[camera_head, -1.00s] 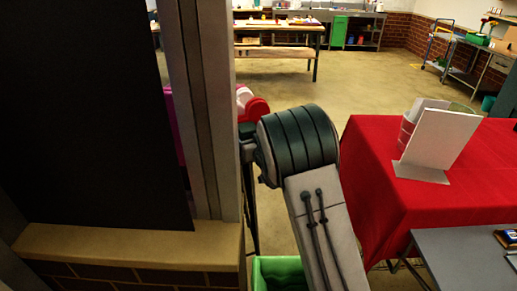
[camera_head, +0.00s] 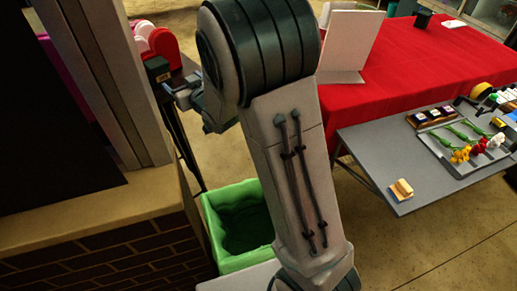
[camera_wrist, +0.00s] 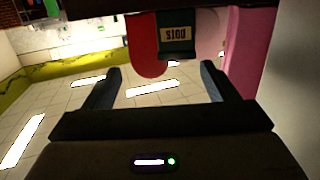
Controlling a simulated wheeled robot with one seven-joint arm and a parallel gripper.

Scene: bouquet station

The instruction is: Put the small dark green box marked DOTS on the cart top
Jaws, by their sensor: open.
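The small dark green box (camera_wrist: 177,40) shows in the wrist view, with a pale label whose letters appear upside down. It lies ahead of my gripper (camera_wrist: 157,80), whose two dark fingers are apart with nothing between them. In the head view the box (camera_head: 157,69) appears as a dark block with a yellowish label, at the end of a dark narrow stand. My gripper (camera_head: 178,88) is just to its right, partly hidden by my arm. A grey top (camera_head: 368,158) stands at right; I cannot tell if it is the cart.
Red and pink rounded things (camera_head: 160,40) are behind the box. A brick wall with a ledge (camera_head: 90,225) and post is at left. A green bin (camera_head: 235,222) is below. A red-covered table (camera_head: 400,70) is behind the grey top, which holds a flower tray (camera_head: 455,165) and a sponge-like block (camera_head: 400,190).

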